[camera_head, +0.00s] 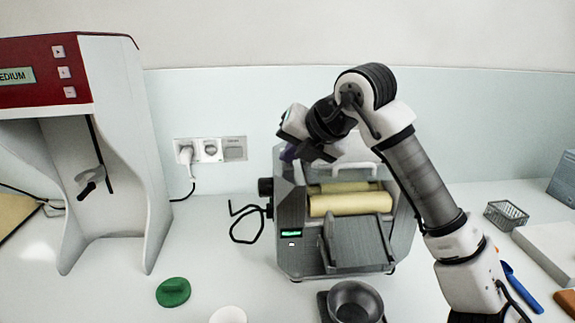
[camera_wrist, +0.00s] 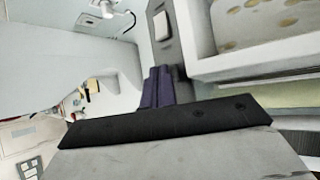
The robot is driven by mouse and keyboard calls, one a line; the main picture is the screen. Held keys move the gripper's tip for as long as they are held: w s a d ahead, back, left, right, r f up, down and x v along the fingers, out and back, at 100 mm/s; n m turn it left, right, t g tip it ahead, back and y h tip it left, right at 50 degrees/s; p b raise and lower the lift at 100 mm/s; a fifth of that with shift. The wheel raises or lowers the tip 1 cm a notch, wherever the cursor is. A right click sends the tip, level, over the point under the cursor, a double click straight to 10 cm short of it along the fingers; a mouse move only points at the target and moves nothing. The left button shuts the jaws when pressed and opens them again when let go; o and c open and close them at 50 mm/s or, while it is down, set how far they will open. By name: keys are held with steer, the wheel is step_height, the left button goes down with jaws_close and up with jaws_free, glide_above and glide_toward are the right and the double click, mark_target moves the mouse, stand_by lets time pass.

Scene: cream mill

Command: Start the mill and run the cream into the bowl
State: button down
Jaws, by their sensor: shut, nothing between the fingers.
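The grey metal mill (camera_head: 292,262) stands on the bench with cream-coloured rollers (camera_head: 350,204), a sloping apron (camera_head: 357,242) in front and a lit green display (camera_head: 291,233) on its front left. A dark knob (camera_head: 265,187) sticks out of its left side. The dark bowl (camera_head: 356,300) stands below the apron, cut by the bottom edge; its inside looks empty. My gripper (camera_head: 288,153) is above the mill's upper left, partly hidden by my wrist. In the wrist view its purple fingers (camera_wrist: 157,88) are shut and empty, close to a grey panel with a white rectangular part (camera_wrist: 161,26).
A red-and-white machine (camera_head: 115,150) stands at the left. Wall sockets (camera_head: 210,150) with a plug are behind. A green lid (camera_head: 173,292) and a white round thing (camera_head: 228,315) lie in front. A wire basket (camera_head: 506,215) and blue tool (camera_head: 520,287) are right.

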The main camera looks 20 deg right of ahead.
mark_target(291, 167)
stand_by(0.5)
steer(key=shift+r+p, duration=0.35)
steer(key=shift+r, duration=0.35)
steer(key=shift+r+p, duration=1.55)
steer(key=shift+r, duration=1)
steer(key=shift+f, duration=0.1)
